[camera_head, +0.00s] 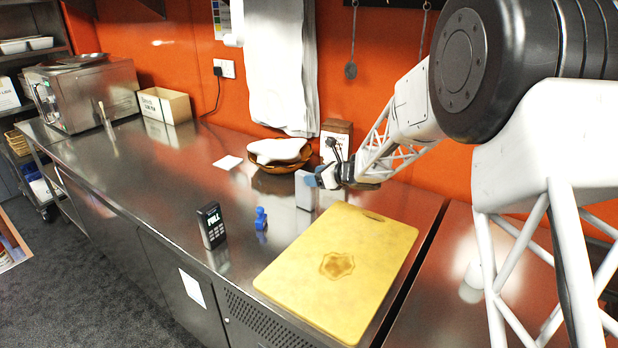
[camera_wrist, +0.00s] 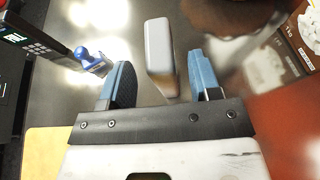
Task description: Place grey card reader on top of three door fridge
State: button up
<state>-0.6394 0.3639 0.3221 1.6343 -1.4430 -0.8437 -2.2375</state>
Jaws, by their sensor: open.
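A plain light grey upright block (camera_head: 304,190), which looks like the grey card reader, stands on the steel counter. The counter has doors in its front (camera_head: 110,222) and looks like the three door fridge. My gripper (camera_head: 322,177) is beside the block. In the wrist view the block (camera_wrist: 159,50) shows between and beyond the blue fingertips of my open gripper (camera_wrist: 160,72), with a gap on each side. No grip on it shows. The block's face with any keys or screen is not visible.
A black keypad device with a lit display (camera_head: 212,225) and a blue stamp-like object (camera_head: 261,218) stand left of the block. A yellow cutting board (camera_head: 375,244) lies in front. The counter's left middle is mostly clear.

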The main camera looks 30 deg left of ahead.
jog(key=v, duration=0.7)
jog(key=shift+d, duration=0.25)
jog(key=shift+r, duration=0.1)
dwell(0.6)
